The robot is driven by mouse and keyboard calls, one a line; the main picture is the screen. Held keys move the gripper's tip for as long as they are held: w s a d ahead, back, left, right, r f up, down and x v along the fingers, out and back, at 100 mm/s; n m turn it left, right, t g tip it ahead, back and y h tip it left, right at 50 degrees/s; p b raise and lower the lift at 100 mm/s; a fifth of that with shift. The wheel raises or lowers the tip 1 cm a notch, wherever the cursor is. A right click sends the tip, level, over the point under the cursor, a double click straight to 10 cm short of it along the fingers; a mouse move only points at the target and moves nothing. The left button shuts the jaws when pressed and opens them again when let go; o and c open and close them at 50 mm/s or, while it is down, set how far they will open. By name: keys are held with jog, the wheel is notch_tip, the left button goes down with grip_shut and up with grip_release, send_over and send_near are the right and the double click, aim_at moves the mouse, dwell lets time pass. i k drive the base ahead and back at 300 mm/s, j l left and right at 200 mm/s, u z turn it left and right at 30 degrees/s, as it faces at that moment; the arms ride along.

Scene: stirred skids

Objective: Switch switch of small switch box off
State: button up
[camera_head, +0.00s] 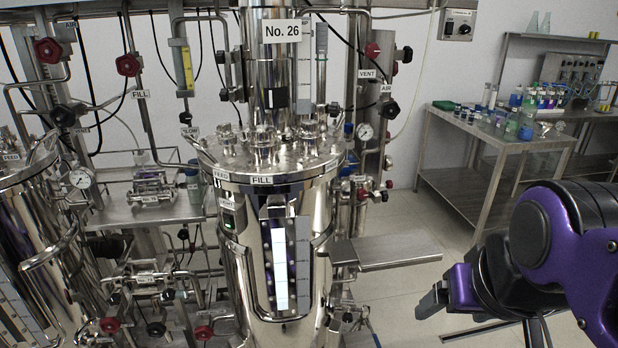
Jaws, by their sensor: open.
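A small switch box (231,214) is fixed on the front left of the steel vessel (300,235), under a label that seems to read "LIGHT". It shows a small green glow; its switch position is too small to read. Another grey box (458,24) with a knob hangs high on the back wall; I cannot tell from the picture which box the task names. My gripper (433,301) is at the lower right, in front of the floor and well right of the vessel. It is open, with nothing visible between its fingers.
A flat steel shelf (385,251) juts right from the vessel, between the vessel and my gripper. A second vessel (40,245) and pipes with red valve knobs crowd the left. A steel table (500,138) with bottles stands at the back right. Floor shows between.

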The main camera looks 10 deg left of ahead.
aim_at(227, 219)
jog(key=u, duration=1.2)
